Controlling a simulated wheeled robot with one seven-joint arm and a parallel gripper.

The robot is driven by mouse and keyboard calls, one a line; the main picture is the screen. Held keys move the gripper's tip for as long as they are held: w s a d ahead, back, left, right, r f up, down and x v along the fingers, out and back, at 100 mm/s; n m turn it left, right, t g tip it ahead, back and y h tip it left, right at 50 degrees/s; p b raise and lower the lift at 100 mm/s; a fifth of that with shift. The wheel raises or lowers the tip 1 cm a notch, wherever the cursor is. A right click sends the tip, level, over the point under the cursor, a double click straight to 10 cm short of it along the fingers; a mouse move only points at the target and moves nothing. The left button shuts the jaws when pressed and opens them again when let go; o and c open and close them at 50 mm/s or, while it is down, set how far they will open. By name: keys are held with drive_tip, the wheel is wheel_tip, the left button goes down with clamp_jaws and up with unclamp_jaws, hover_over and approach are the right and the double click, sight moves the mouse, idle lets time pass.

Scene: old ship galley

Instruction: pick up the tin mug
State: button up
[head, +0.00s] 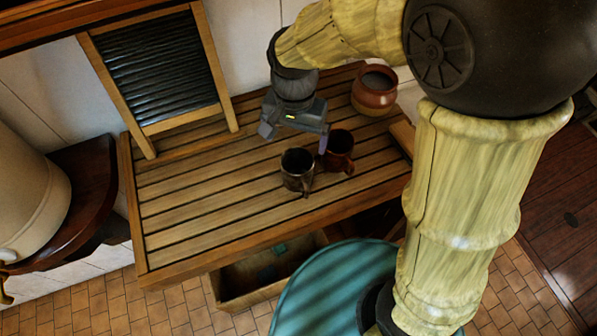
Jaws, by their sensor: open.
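A dark metal mug (298,170), which looks like the tin mug, stands upright on the slatted wooden counter (190,217), with its handle toward the front right. A reddish-brown mug (340,151) stands just right of and behind it, its handle also toward the front right. My gripper (294,143) points down over the counter, open, with its fingers spread left and right. It appears above and behind the dark mug, and its right finger overlaps the picture close to the brown mug. I cannot tell whether it touches either mug.
A round reddish pot (374,91) stands at the back right of the counter. A washboard (160,72) leans against the wall at the back left. A wooden drawer or box (262,287) shows below the front edge. The counter's left and front-left parts are clear.

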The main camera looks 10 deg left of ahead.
drive_tip(key=p, duration=0.2)
approach(296, 170)
drive_tip(key=s, duration=0.2)
drive_tip(key=s+r, duration=0.1)
drive_tip(key=shift+s+d, duration=0.25)
drive_tip(key=shift+d, duration=0.05)
drive_tip(key=shift+f, duration=0.15)
drive_tip(key=shift+f+p, duration=1.1)
drive_tip(key=shift+f, duration=1.4)
drive_tip(key=c, duration=1.1)
drive_tip(key=shift+c, duration=0.2)
